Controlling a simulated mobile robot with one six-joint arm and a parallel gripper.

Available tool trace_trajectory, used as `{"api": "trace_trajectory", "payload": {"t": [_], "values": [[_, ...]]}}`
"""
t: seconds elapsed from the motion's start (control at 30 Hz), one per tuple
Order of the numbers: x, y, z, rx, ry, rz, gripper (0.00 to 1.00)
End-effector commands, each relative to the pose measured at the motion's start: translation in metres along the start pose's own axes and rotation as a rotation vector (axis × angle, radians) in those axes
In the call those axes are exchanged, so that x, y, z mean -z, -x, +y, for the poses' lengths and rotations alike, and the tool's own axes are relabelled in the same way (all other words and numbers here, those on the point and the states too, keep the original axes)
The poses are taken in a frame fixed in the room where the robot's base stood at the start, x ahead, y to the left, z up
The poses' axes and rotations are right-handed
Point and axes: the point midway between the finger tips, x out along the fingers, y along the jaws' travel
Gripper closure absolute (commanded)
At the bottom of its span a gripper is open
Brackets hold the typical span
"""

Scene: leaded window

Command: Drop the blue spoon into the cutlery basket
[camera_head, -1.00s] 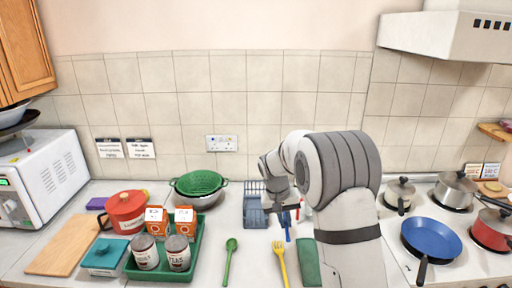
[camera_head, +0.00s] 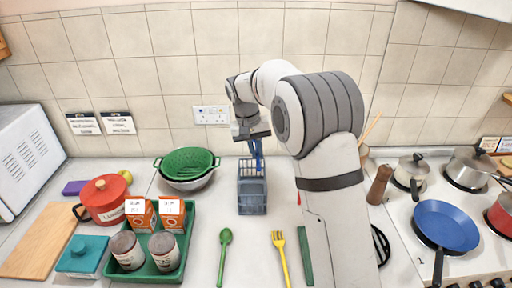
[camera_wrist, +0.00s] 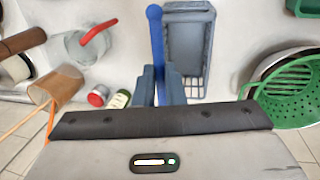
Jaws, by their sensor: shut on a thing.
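The blue spoon (camera_head: 259,158) is held in my gripper (camera_head: 255,140) and hangs down at the back of the grey-blue cutlery basket (camera_head: 252,197). In the wrist view the fingers (camera_wrist: 160,84) are shut on the spoon (camera_wrist: 156,38), and its rounded end points away from them. The basket (camera_wrist: 188,48) lies just right of the spoon there, with a slotted part and an open part. The spoon appears above the basket; I cannot tell whether its lower end is inside the rim.
A green colander (camera_head: 187,162) stands left of the basket. A green tray (camera_head: 150,272) holds tins and cartons. A green spoon (camera_head: 224,255) and a yellow fork (camera_head: 281,257) lie in front. A pepper mill (camera_head: 379,185) and the hob with a blue pan (camera_head: 440,222) are at right.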

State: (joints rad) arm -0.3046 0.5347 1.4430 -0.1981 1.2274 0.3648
Motion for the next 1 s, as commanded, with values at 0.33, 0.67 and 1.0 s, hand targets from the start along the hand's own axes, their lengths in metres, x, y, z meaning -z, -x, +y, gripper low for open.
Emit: {"api": "trace_trajectory", "payload": {"t": [0.33,0.67,1.0], "values": [[0.000,-0.036,-0.007,0.000,-0.001,0.000,1.00],[0.000,-0.035,-0.006,0.000,-0.001,0.000,0.84],[0.000,-0.036,-0.006,0.000,-0.002,0.000,0.65]]}}
